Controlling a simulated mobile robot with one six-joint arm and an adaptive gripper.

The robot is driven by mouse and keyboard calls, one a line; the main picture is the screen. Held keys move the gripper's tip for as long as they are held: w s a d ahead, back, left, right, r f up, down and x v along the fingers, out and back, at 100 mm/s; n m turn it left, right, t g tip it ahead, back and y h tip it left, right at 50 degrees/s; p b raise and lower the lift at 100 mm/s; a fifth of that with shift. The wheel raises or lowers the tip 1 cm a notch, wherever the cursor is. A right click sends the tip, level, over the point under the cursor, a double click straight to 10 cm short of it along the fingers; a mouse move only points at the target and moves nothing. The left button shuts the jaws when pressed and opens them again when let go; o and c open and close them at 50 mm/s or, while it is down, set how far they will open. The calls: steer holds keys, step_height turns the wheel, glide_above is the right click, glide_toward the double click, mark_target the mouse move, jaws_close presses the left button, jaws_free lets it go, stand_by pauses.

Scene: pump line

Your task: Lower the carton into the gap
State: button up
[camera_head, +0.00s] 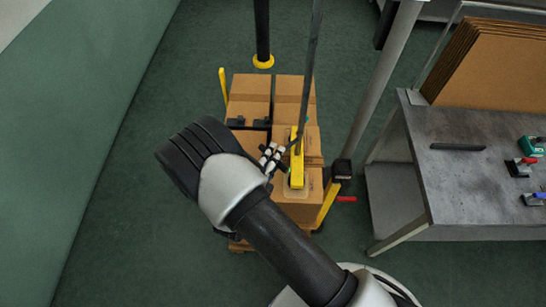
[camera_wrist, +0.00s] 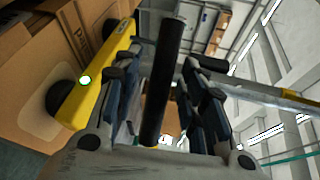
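The yellow lifter head (camera_head: 297,170) rests on top of a brown carton (camera_head: 300,209) at the near right of the stack. In the wrist view the yellow lifter (camera_wrist: 95,90) has dark round suction cups against cardboard (camera_wrist: 35,108). A black bar, the lifter's handle (camera_wrist: 165,80), runs between the fingers of my gripper (camera_wrist: 160,90), which appear closed around it. In the head view my gripper (camera_head: 271,160) is just left of the lifter, partly hidden by my arm. The gap and the carton's underside are hidden, so I cannot tell how high it sits.
Other cartons (camera_head: 249,88) fill the far part of the pallet (camera_head: 240,247). Yellow posts (camera_head: 223,85) stand at its sides. A grey pole (camera_head: 380,85) rises at the right. A bench (camera_head: 445,190) with flat cardboard (camera_head: 490,65) stands further right. Floor at left is clear.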

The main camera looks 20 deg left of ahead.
steer(key=shift+c, duration=0.2)
jaws_close()
steer(key=shift+f, duration=0.1)
stand_by(0.5)
